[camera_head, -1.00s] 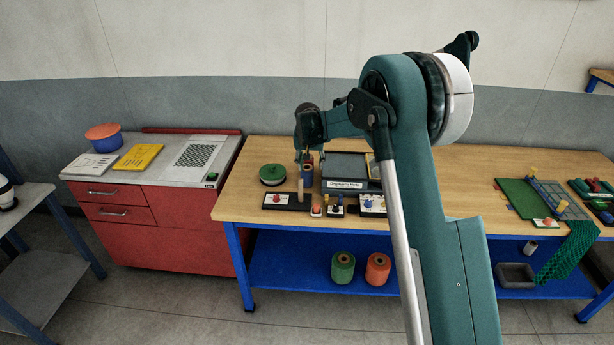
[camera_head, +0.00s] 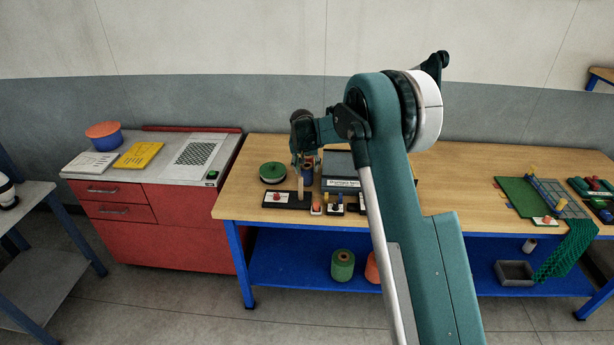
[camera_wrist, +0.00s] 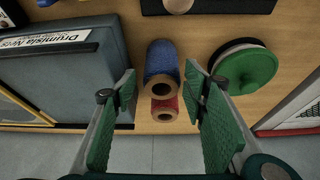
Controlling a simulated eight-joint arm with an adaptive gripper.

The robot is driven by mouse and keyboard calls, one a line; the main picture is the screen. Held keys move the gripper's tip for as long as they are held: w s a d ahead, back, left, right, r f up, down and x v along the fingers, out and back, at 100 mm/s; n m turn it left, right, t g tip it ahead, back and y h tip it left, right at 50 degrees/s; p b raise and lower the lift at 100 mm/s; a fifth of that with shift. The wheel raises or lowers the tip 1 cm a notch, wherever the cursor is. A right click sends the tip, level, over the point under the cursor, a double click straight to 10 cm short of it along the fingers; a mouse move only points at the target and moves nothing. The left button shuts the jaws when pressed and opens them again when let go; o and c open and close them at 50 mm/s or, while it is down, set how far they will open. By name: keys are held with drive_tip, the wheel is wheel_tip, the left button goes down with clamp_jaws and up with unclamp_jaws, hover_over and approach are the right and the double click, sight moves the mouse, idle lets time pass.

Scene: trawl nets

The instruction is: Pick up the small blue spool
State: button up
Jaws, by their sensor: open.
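The small blue spool (camera_wrist: 162,62) stands on the wooden bench, its tan core end facing the camera in the wrist view. In the head view the blue spool (camera_head: 307,170) shows partly behind my gripper (camera_head: 304,158). In the wrist view my gripper (camera_wrist: 161,82) is open, with one green finger pad on each side of the blue spool and clear space between. A red spool (camera_wrist: 165,106) stands right beside the blue one, also between the fingers as seen from the wrist. Whether the fingers are down at spool height is hard to tell.
A green reel (camera_wrist: 247,68) lies to the right in the wrist view. A grey labelled case (camera_wrist: 60,75) is close on the left. A black board with a wooden post (camera_head: 300,190) stands in front of the spools.

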drive_tip(key=shift+w+f, duration=0.2)
drive_tip(key=shift+f, duration=0.25)
drive_tip(key=shift+x, duration=2.6)
drive_tip(key=shift+w+a, duration=0.1)
drive_tip(key=shift+a, duration=0.05)
drive_tip(key=c, duration=0.7)
